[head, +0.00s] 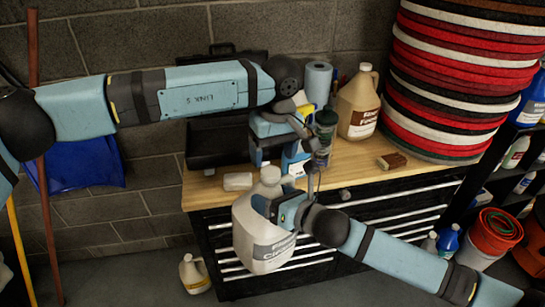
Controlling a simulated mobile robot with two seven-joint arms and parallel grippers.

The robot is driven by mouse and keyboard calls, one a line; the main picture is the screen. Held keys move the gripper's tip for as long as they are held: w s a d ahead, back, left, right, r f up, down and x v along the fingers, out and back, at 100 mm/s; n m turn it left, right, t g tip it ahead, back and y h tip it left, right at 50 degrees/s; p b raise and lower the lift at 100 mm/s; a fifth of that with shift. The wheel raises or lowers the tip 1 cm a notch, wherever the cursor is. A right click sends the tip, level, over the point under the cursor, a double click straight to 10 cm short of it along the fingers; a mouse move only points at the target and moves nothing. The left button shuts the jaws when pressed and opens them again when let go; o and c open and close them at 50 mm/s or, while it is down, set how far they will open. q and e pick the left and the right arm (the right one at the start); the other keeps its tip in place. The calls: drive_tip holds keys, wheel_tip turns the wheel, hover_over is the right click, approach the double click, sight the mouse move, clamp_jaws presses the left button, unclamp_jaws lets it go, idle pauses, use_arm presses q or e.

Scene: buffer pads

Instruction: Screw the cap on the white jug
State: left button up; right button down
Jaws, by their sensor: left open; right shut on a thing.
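My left gripper (298,168) hangs above and right of the jug's top, over the bench's front edge. It is open, but its fingertips are hard to make out among the items behind it. I cannot pick out a loose cap.
The wooden bench top (225,196) holds a white block (238,181), a beige jug (357,105), a blue paper roll (318,82) and a brown brush (392,161). A tall stack of red, white and black pads (450,80) stands right. Another small jug (195,274) is on the floor.

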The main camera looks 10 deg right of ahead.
sight(271, 170)
use_arm(q)
drive_tip(key=shift+c, duration=0.4)
use_arm(e)
drive_tip(key=shift+w+r, duration=0.1)
drive_tip(key=shift+r, duration=0.1)
use_arm(q)
drive_tip(key=n, duration=0.2)
drive_tip(key=r+n, duration=0.1)
drive_tip(key=n, duration=0.2)
drive_tip(key=shift+d, duration=0.1)
drive_tip(key=n, duration=0.4)
drive_tip(key=shift+r+n, duration=0.3)
drive_tip(key=n, duration=0.4)
drive_tip(key=shift+w+r, duration=0.1)
drive_tip(key=shift+r, duration=0.25)
drive_tip(key=n, duration=0.3)
drive_tip(key=r+n, duration=0.1)
drive_tip(key=n, duration=0.2)
drive_tip(key=shift+f, duration=0.1)
drive_tip(key=shift+a+f, duration=0.2)
drive_tip(key=shift+f, duration=1.75)
drive_tip(key=shift+a+f, duration=0.15)
drive_tip(key=shift+f, duration=1.8)
drive_tip(key=shift+c, duration=0.5)
drive_tip(key=c, duration=0.8)
